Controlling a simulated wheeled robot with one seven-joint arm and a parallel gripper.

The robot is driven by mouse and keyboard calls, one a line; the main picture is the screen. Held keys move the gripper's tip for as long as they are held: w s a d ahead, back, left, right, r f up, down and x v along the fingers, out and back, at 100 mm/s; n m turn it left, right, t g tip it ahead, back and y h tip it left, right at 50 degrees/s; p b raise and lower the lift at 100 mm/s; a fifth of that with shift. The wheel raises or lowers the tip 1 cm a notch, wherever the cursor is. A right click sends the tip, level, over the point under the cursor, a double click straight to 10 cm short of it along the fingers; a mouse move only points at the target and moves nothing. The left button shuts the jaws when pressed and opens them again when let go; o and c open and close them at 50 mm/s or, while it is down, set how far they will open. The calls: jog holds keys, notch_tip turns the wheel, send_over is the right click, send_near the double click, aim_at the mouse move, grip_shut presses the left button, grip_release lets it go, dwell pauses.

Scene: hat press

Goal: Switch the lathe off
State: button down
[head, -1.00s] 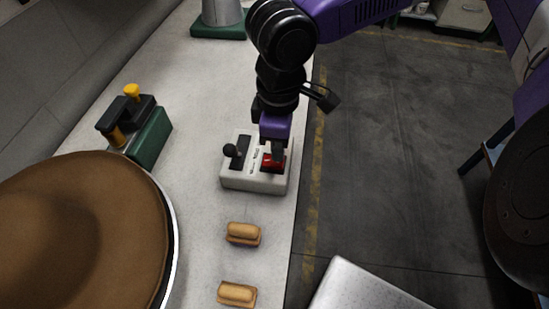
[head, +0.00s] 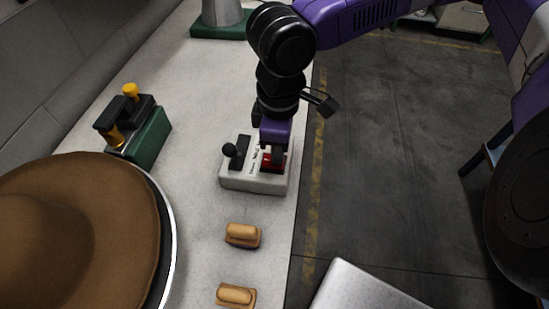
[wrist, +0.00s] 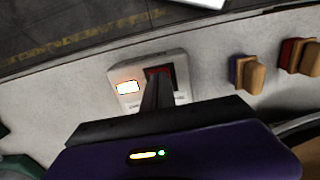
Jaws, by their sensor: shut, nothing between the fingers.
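A pale control box (head: 255,180) sits on the bench near its right edge. It carries a black knobbed lever (head: 231,150) on the left and a red rocker switch (head: 271,165) on the right. My gripper (head: 277,155) is shut and empty, pointing down with its tips at the red switch, partly hiding it. In the wrist view the closed fingers (wrist: 157,90) reach over the red switch (wrist: 158,71); exact contact is hidden. A lit panel (wrist: 127,87) glows on the box. A large brown felt hat (head: 105,215) sits on a round metal-rimmed plate at the left.
A green block with black top and orange knobs (head: 150,138) stands behind the hat. Two small wooden-handled pieces (head: 242,234) (head: 236,295) lie in front of the box. A grey cone on a green base (head: 219,28) stands at the back. Floor is right of the bench.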

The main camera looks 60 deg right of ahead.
notch_tip(320, 180, up, 7)
jog(key=p, duration=0.7)
jog(key=shift+f, duration=0.1)
dwell(0.8)
